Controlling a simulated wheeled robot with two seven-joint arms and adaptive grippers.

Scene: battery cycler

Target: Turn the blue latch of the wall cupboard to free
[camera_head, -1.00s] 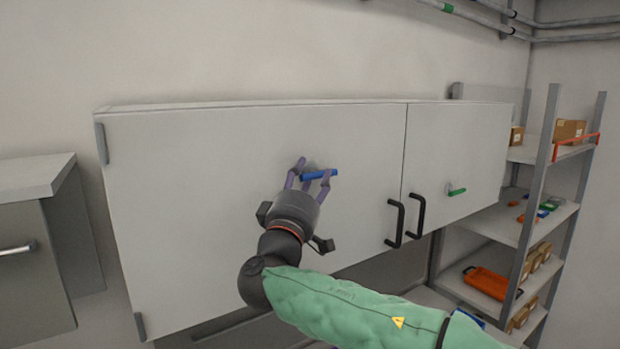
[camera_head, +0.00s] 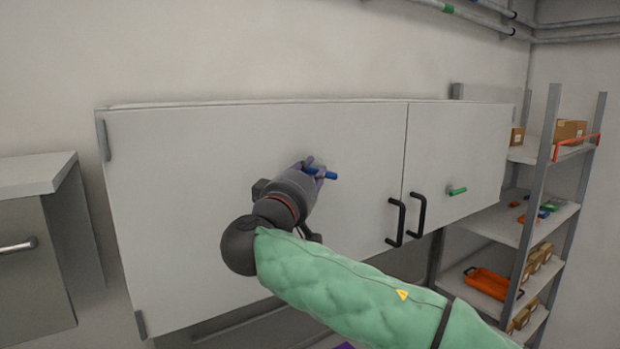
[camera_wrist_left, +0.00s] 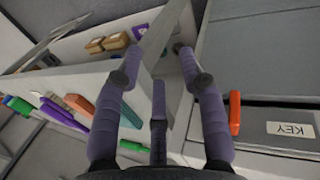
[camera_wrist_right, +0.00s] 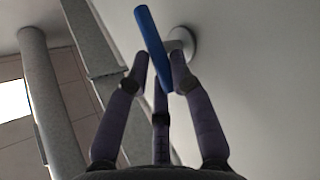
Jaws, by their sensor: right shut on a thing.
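The blue latch (camera_head: 326,174) is a short bar on the left door of the grey wall cupboard (camera_head: 180,200). It lies nearly level in the head view. In the right wrist view the blue bar (camera_wrist_right: 153,45) stands out from a round pale mount on the door. My right gripper (camera_head: 312,167) is at the latch, its fingers partly hidden behind my wrist. The right wrist view shows the fingers (camera_wrist_right: 158,75) on both sides of the bar's near end, shut on it. My left gripper (camera_wrist_left: 152,62) shows only in its wrist view, fingers apart and empty.
A green latch (camera_head: 457,191) is on the cupboard's right door. Two black handles (camera_head: 396,222) flank the door gap. A shelf rack (camera_head: 540,180) with boxes and an orange tray (camera_head: 487,282) stands at the right. A grey cabinet (camera_head: 35,250) is at the left.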

